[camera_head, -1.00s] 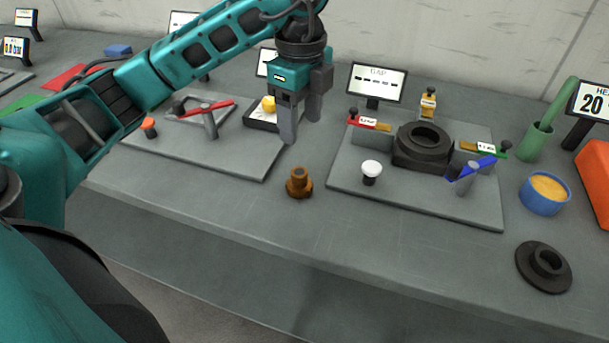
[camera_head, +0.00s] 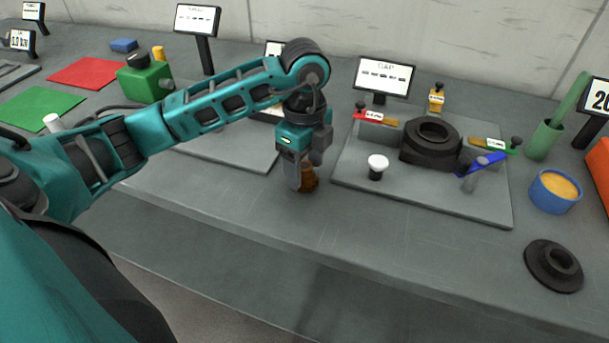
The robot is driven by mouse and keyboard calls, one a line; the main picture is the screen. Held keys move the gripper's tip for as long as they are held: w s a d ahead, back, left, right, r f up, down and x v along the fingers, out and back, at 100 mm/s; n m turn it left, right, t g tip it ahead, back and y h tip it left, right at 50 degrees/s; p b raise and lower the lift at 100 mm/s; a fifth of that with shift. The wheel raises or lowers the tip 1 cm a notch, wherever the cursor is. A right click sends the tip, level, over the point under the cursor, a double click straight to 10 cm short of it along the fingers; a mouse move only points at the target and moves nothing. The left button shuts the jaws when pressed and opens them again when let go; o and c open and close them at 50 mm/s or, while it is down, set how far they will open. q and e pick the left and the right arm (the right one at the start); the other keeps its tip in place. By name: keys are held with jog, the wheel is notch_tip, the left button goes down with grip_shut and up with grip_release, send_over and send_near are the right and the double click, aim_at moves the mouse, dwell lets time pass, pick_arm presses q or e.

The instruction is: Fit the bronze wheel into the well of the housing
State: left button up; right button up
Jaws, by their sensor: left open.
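The bronze wheel (camera_head: 309,180) stands on the bench, left of the gauge plate, partly hidden behind my left gripper. My left gripper (camera_head: 303,183) points down at the wheel with its fingers open, lowered to its height. I cannot tell whether the fingers touch it. The dark housing (camera_head: 431,144) with a round well in its top sits on the grey plate to the right. My right gripper is not in view.
The plate (camera_head: 420,197) also carries a white knob (camera_head: 377,166), a blue lever (camera_head: 484,164), and red, yellow and green tagged pieces around the housing. The front bench strip is clear.

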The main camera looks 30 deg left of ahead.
pick_arm(q)
jog(key=shift+c, duration=0.4)
grip_shut()
jog(key=shift+r, duration=0.1)
